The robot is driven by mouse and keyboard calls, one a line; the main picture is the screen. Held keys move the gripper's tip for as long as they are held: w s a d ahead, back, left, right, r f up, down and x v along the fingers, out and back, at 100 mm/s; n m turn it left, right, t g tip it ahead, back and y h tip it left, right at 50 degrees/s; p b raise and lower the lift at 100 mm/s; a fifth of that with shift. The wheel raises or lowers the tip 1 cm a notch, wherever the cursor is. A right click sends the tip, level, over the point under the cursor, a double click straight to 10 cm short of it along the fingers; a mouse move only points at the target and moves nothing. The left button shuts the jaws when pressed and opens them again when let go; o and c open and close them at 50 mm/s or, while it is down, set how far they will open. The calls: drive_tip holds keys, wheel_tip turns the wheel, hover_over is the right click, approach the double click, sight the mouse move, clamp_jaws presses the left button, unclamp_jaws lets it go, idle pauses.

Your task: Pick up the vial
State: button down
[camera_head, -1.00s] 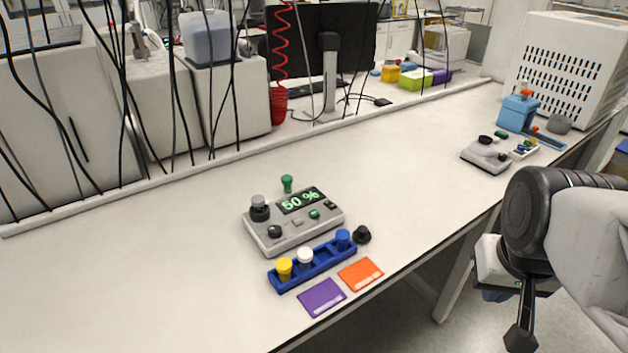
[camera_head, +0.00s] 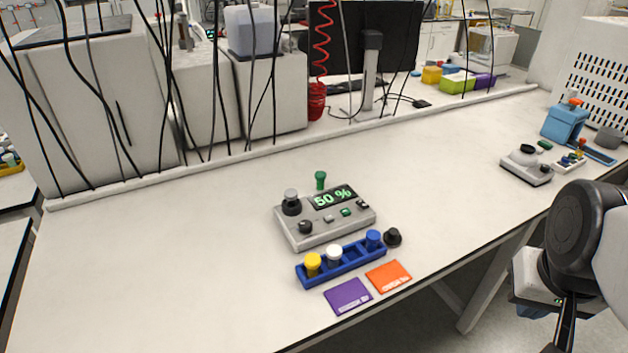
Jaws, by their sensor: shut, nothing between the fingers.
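A blue rack (camera_head: 340,264) on the white bench holds a yellow-capped vial (camera_head: 313,264), a white-capped vial (camera_head: 334,255) and a blue-capped vial (camera_head: 373,240). A black-capped vial (camera_head: 393,237) stands just right of the rack. A green-capped vial (camera_head: 320,180) stands behind the grey device. Which vial the task means cannot be told. My gripper (camera_head: 564,330) is at the lower right, beyond the bench's front edge, shut and empty, well apart from the vials.
The grey device (camera_head: 325,218) shows "50 %". A purple card (camera_head: 348,297) and an orange card (camera_head: 388,276) lie before the rack. A second small device (camera_head: 527,165) and a blue apparatus (camera_head: 563,125) stand at the right. Cables hang at the back. The bench's left side is clear.

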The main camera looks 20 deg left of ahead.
idle(0.4)
drive_tip(key=c, duration=0.6)
unclamp_jaws()
